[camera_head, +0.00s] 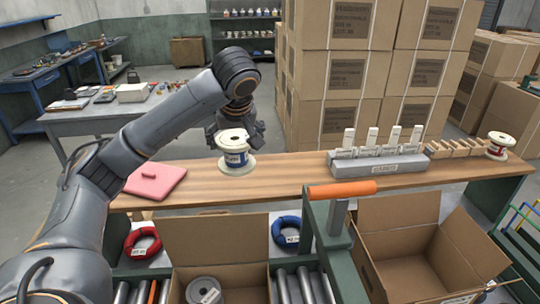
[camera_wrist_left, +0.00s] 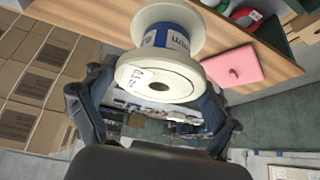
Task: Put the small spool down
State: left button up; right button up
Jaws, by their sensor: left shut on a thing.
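A white spool with a blue label (camera_head: 236,158) is at my left gripper (camera_head: 236,135), over the wooden shelf (camera_head: 300,172). It is upright, and its lower flange is at or just above the wood; I cannot tell whether it touches. In the left wrist view the spool (camera_wrist_left: 165,65) fills the upper middle, its label flange towards the camera. My left gripper's fingers (camera_wrist_left: 150,105) are on either side of it, shut on it. A second white spool with a red band (camera_head: 499,146) stands at the shelf's right end. My right gripper is not in view.
A pink pad (camera_head: 155,181) lies left of the spool. A grey block with upright white tags (camera_head: 378,160) and a wooden rack (camera_head: 452,149) stand to the right. Open cartons (camera_head: 415,245) and an orange-handled device (camera_head: 341,190) are in front. Bare wood lies right of the spool.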

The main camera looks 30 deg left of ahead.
pick_arm(q)
jog(key=shift+w+a+f+b, duration=0.95)
jog(key=shift+a+f, duration=0.1)
jog(key=shift+a, duration=0.15)
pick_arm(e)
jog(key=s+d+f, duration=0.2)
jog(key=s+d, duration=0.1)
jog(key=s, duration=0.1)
pick_arm(q)
jog(key=w+a+f+p, duration=0.2)
jog(key=f, duration=0.1)
jog(key=w+a+f+p, duration=0.2)
jog(key=a+f+p, duration=0.1)
jog(key=w+a+f+p, duration=0.2)
jog(key=a+f, duration=0.1)
jog(key=shift+a+f, duration=0.25)
jog(key=shift+f, duration=0.6)
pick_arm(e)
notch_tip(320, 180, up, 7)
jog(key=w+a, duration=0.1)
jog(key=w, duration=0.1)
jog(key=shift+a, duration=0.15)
pick_arm(q)
jog(key=shift+f, duration=0.15)
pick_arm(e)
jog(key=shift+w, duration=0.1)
